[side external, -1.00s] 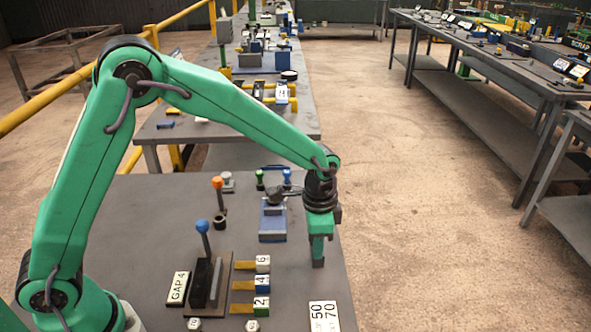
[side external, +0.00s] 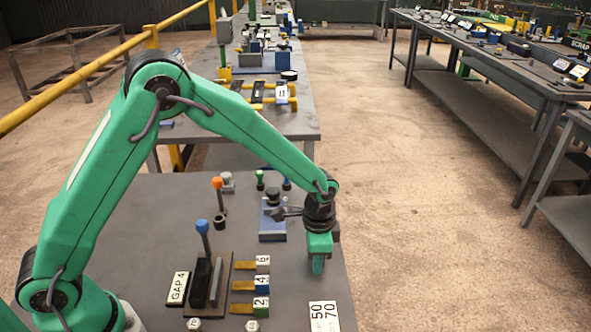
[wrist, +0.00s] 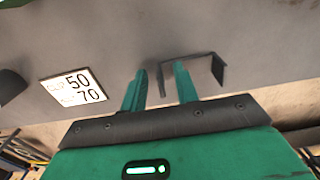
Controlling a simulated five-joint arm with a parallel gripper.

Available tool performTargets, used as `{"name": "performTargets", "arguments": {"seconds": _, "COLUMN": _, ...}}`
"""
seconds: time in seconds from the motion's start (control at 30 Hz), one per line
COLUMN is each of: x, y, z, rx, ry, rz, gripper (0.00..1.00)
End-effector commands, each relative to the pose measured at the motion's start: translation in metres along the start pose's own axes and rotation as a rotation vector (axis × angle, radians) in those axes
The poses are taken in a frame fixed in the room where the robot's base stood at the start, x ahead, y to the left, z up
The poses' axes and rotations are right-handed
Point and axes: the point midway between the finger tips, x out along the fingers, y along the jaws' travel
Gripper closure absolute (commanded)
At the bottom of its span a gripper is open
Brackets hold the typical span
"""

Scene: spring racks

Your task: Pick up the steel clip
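The steel clip (wrist: 192,62) shows in the wrist view as a thin dark U-shaped bracket on the grey bench top. Its two legs point toward me. My gripper (wrist: 160,88) is open, with its left finger outside the clip and its right finger between the legs. The clip's left leg lies in the gap between the fingers, with space visible on both sides. In the side view my gripper (side external: 318,266) points down low over the right part of the bench. I cannot make out the clip there.
A white card (side external: 324,317) reading 50 and 70 lies near the bench's front right; it also shows in the wrist view (wrist: 78,87). Numbered blocks (side external: 262,284), a lever stand (side external: 206,285) and a blue fixture (side external: 272,225) stand left of my gripper. The bench edge is close on the right.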

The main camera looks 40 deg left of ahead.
Motion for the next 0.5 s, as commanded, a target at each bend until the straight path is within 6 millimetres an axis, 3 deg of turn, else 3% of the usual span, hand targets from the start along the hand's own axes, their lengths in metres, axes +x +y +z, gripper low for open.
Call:
{"name": "performTargets", "arguments": {"seconds": 0.27, "x": -0.0004, "y": 0.0000, "z": 0.0000, "rx": 0.000, "ry": 0.000, "rz": 0.000, "gripper": 0.70}}
{"name": "performTargets", "arguments": {"seconds": 0.43, "x": -0.0004, "y": 0.0000, "z": 0.0000, "rx": 0.000, "ry": 0.000, "rz": 0.000, "gripper": 1.00}}
{"name": "performTargets", "arguments": {"seconds": 0.5, "x": -0.0005, "y": 0.0000, "z": 0.0000, "rx": 0.000, "ry": 0.000, "rz": 0.000, "gripper": 1.00}}
